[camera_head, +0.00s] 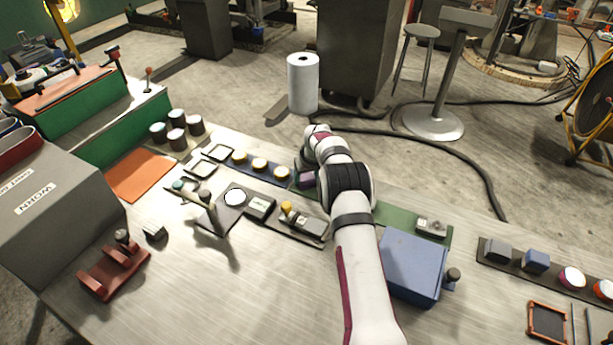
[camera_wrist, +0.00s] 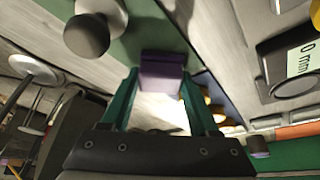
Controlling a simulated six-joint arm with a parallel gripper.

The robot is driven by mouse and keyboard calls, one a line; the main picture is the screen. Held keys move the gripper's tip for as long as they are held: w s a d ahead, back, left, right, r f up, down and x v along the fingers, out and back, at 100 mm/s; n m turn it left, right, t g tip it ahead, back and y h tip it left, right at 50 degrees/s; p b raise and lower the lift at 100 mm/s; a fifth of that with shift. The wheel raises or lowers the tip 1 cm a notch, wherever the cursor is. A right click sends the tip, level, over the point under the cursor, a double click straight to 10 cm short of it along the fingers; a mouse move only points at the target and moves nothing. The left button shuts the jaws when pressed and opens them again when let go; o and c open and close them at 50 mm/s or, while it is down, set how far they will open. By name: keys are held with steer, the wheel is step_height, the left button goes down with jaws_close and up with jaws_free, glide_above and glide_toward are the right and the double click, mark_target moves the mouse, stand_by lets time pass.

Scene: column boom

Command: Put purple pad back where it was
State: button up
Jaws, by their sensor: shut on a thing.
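The purple pad (camera_wrist: 161,72) is a small block between the tips of my gripper (camera_wrist: 160,82) in the wrist view. The two green fingers are closed on its sides. In the head view the pad (camera_head: 306,180) shows just left of my arm, at the back strip of the bench. My gripper is mostly hidden there by my own wrist. A green mat (camera_wrist: 148,32) lies behind the pad in the wrist view; I cannot tell whether the pad touches it.
A dark blue strip (camera_head: 229,168) with yellow-topped discs lies left of the pad. The green mat (camera_head: 395,217) runs right behind my arm, with a grey device (camera_head: 431,227) on it. A blue box (camera_head: 412,265) stands right of my arm.

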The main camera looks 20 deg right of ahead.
steer(key=o, duration=1.4)
steer(key=shift+o, duration=0.2)
steer(key=v, duration=1.2)
steer(key=s+a+r+m+g, duration=0.1)
steer(key=s+a+r, duration=0.2)
steer(key=s+r, duration=0.25)
steer(key=s+a+r+m, duration=0.1)
steer(key=s+a+r, duration=0.3)
steer(key=s, duration=0.2)
steer(key=s+a+m+g+y, duration=0.1)
steer(key=s+a, duration=0.3)
steer(key=s, duration=1.2)
steer(key=s+a+m+g, duration=0.2)
steer(key=s+a, duration=0.2)
steer(key=s, duration=1.3)
steer(key=shift+a+r+m+g+y, duration=0.2)
steer(key=shift+r+m+g+y, duration=0.1)
steer(key=shift+g+y, duration=0.1)
steer(key=shift+s, duration=0.1)
